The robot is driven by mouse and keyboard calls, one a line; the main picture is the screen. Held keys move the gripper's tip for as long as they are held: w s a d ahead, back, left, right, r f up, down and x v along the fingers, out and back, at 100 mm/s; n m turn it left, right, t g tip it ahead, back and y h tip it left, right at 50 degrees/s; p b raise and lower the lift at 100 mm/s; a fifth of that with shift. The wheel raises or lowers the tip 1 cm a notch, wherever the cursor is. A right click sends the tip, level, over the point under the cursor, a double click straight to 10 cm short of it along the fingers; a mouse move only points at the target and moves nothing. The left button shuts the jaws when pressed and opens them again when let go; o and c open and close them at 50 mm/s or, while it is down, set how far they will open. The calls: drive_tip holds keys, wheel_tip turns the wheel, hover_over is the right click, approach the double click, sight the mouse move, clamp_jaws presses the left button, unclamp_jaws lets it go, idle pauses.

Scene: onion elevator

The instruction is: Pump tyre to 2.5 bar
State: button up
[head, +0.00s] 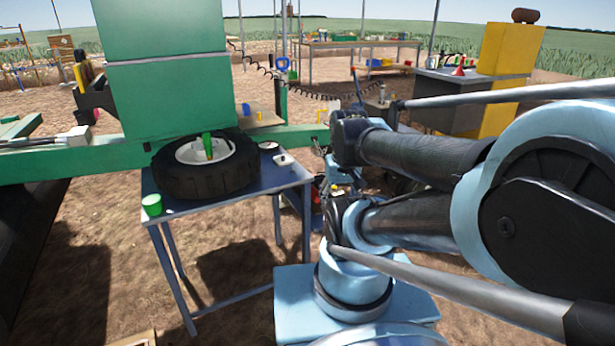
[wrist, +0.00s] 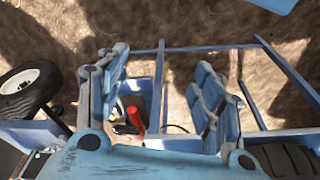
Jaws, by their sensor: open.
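A black tyre (head: 180,183) with a white hub lies flat on a blue metal table (head: 240,197); a green piece stands on the hub. The tyre also shows at the left of the wrist view (wrist: 42,92). My gripper (wrist: 162,68) is open, with its two jaws wide apart and nothing held between them. Below and between the jaws, a red object (wrist: 135,118) stands in a blue tray-like frame; what it is I cannot tell. A black coiled hose (head: 290,92) hangs behind the table. I cannot make out a gauge reading.
A green beam (head: 90,157) and tall green panel (head: 165,85) stand behind the tyre. Workbenches are farther back. Bare ground lies in front.

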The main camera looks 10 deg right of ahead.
drive_tip(key=shift+s+r, duration=0.2)
drive_tip(key=shift+s, duration=0.1)
drive_tip(key=c, duration=0.6)
drive_tip(key=shift+r, duration=0.25)
drive_tip(key=c, duration=0.5)
drive_tip(key=shift+n+t, duration=0.3)
drive_tip(key=shift+n, duration=0.2)
drive_tip(key=w+r, duration=0.1)
drive_tip(key=w, duration=0.2)
drive_tip(key=w+r, duration=0.1)
drive_tip(key=w, duration=0.3)
drive_tip(key=w+r, duration=0.2)
drive_tip(key=w, duration=0.1)
drive_tip(key=shift+w+a+r, duration=0.1)
drive_tip(key=shift+w, duration=0.05)
clamp_jaws()
drive_tip(key=w+d+f+n, duration=0.1)
drive_tip(key=w+f, duration=0.1)
drive_tip(key=w, duration=0.9)
drive_tip(key=w+d+f+n+t+y, duration=0.1)
drive_tip(key=w+f, duration=0.2)
drive_tip(key=w, duration=0.9)
drive_tip(key=w+d+f, duration=0.1)
drive_tip(key=w+f, duration=0.2)
drive_tip(key=w, duration=0.9)
drive_tip(key=shift+w+d+f+n+t+y, duration=0.15)
drive_tip(key=shift+d+f+n+t+y, duration=0.05)
drive_tip(key=shift+d+n+t+y, duration=0.2)
drive_tip(key=shift+a, duration=0.1)
